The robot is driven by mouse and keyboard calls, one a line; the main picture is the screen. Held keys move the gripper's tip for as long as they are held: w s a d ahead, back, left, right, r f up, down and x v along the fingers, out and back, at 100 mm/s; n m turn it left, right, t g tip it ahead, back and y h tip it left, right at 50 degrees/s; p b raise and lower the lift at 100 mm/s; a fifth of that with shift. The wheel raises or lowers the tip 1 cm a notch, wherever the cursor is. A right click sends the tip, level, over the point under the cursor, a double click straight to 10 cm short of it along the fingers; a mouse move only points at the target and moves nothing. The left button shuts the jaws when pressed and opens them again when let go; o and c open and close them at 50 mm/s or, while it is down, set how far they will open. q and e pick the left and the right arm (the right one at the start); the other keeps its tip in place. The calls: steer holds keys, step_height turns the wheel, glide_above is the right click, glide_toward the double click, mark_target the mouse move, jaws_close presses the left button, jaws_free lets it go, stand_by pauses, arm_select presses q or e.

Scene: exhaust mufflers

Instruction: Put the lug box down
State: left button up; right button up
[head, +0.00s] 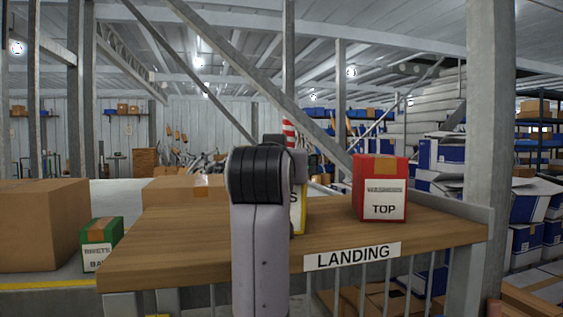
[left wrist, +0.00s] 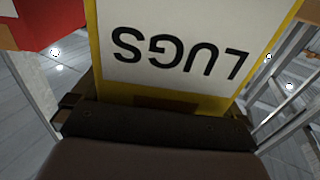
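The lug box (head: 299,214) is yellow with a white label. In the head view my left arm hides most of it, and only its right strip with an "S" shows at the landing. In the left wrist view the lug box (left wrist: 180,55) fills the middle, its LUGS label upside down. My left gripper (left wrist: 160,122) is right up against its top end and appears shut on it, though the fingertips are hidden. The landing (head: 430,226) is a wooden top with a LANDING sign. I cannot tell whether the box touches it. My right gripper is not in view.
A red box (head: 380,188) marked TOP stands on the landing, right of the lug box. A cardboard box (head: 183,191) is behind at the left. A green rivets box (head: 101,244) and a large carton (head: 42,225) stand further left. A steel post (head: 490,120) rises at right.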

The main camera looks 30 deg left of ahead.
arm_select(q)
steer(key=shift+s+d, duration=0.2)
steer(key=shift+s, duration=0.15)
steer(key=b+v, duration=0.2)
steer(key=v, duration=0.9)
steer(key=shift+s, duration=0.15)
